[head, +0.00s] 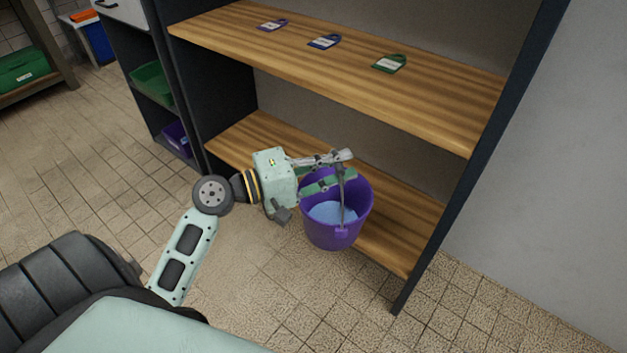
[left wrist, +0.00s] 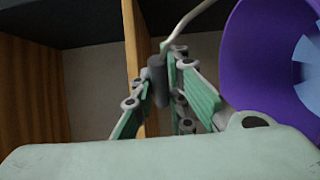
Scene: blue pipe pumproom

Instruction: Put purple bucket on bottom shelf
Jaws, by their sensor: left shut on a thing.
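The purple bucket (head: 359,228) hangs upright at the front of the shelf unit, with light blue contents showing inside. My left gripper (head: 345,172) is shut on the bucket's handle, above the bucket's mouth. In the left wrist view the fingers (left wrist: 165,85) close around the dark grip of the handle, and the bucket (left wrist: 243,60) shows at the right. The bottom shelf (head: 395,222) is a wooden board behind the bucket and partly hidden by it. I cannot tell whether the bucket touches the shelf. My right gripper is not in view.
The upper shelf (head: 350,82) holds several padlock-shaped tags, such as the green one (head: 390,63). A dark upright post (head: 478,170) bounds the shelf on the right. A dark cabinet with a green bin (head: 152,84) stands at the left. The bottom shelf's right part looks clear.

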